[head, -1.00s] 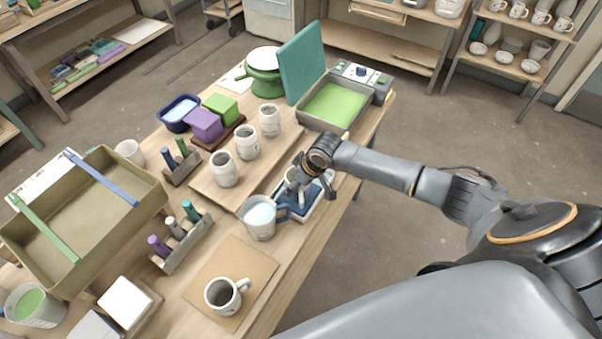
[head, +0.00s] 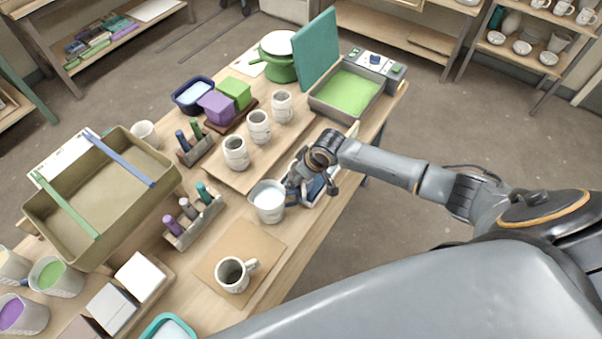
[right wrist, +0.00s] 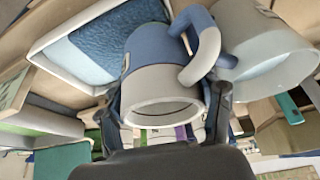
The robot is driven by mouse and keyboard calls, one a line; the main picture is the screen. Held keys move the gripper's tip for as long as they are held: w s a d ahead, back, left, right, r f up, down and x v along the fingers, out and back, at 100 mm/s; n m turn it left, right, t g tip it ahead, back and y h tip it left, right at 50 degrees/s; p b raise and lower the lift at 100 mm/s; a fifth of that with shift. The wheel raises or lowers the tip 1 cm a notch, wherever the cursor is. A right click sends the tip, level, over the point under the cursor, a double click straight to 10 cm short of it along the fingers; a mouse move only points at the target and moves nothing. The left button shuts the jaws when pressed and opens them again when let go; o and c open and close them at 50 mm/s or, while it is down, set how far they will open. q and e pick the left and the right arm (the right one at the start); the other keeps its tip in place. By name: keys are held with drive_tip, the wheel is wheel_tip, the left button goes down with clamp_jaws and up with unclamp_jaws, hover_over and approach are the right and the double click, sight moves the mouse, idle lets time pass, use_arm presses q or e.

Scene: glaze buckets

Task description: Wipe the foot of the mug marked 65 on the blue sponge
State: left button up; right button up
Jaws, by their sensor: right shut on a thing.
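My right gripper (head: 313,184) is shut on a mug beside the white-filled bucket (head: 268,201). In the right wrist view, the mug (right wrist: 160,85) sits between the fingers, its opening facing the camera. It is pale near the rim and blue farther down, with a partly blue handle. No number is readable on it. The blue sponge (right wrist: 115,42) lies in a white tray (right wrist: 48,70), up and left of the mug, which overlaps it in view. I cannot tell whether the foot touches it. In the head view the gripper partly hides the sponge (head: 318,187). My left gripper is not in view.
The bucket (right wrist: 268,62) stands close to the mug's handle side. Three pale mugs stand on a board (head: 215,178) behind. Another mug (head: 234,274) stands on a brown mat (head: 262,246). A green-filled tray (head: 347,94) is at the far right, a large bin (head: 110,226) at left.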

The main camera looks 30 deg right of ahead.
drive_tip(key=shift+r+p, duration=0.45)
drive_tip(key=shift+r, duration=0.45)
wheel_tip(320, 180, up, 2)
drive_tip(key=shift+r+p, duration=0.2)
drive_tip(key=shift+p, duration=0.5)
drive_tip(key=shift+r, duration=0.2)
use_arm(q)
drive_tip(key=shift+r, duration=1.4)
use_arm(e)
drive_tip(key=shift+r, duration=0.85)
